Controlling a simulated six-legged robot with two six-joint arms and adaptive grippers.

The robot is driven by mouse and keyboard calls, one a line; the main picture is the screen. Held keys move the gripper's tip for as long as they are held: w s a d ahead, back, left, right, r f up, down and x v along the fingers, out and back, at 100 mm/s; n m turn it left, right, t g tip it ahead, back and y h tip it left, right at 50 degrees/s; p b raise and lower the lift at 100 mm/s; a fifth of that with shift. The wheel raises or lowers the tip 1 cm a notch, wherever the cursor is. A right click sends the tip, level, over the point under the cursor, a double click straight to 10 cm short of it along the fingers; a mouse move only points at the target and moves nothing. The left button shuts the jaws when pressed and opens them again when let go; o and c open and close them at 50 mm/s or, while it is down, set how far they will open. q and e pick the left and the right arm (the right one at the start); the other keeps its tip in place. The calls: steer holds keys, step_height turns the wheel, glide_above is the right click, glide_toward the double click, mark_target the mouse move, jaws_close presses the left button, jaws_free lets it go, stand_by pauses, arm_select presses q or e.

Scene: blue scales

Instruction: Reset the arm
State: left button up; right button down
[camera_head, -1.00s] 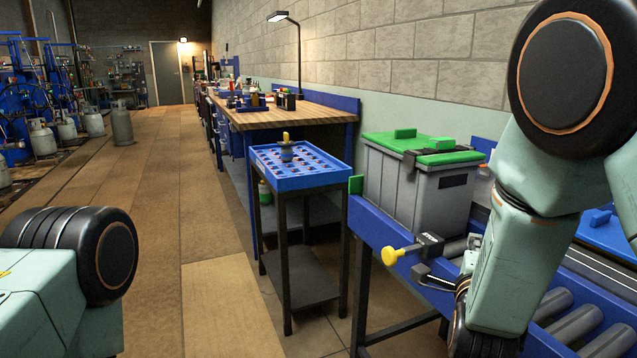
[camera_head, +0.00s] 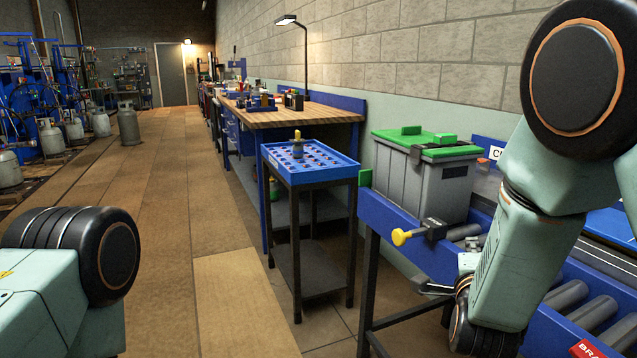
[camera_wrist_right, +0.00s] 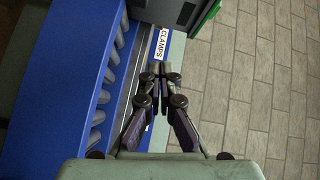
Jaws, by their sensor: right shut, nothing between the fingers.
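My right arm comes down on the right of the head view. My left arm shows only as a link at the lower left of the head view. Its gripper is out of view.
A grey bin with a green lid (camera_head: 428,180) stands on the bench. A blue-topped trolley (camera_head: 310,172) stands left of the bench. The floor in the middle is clear.

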steer(key=s+a+f+n+g+y+p, duration=0.15)
steer(key=s+f+n+g, duration=0.25)
steer(key=s+f+n, duration=0.4)
steer(key=s+a+f+n+g+y, duration=0.2)
steer(key=s+f+n+g+y, duration=0.3)
steer(key=f, duration=0.6)
steer(key=s+f+n+g+p, duration=0.1)
steer(key=s+f+n+g, duration=0.2)
steer(key=s, duration=1.1)
steer(key=s+a+f+n+g+p, duration=0.1)
steer(key=s+f, duration=0.6)
steer(key=s, duration=0.7)
steer(key=n+g+p, duration=0.1)
steer(key=n+g, duration=0.1)
steer(key=g, duration=0.1)
steer(key=shift+a, duration=0.3)
steer(key=shift+w, duration=0.15)
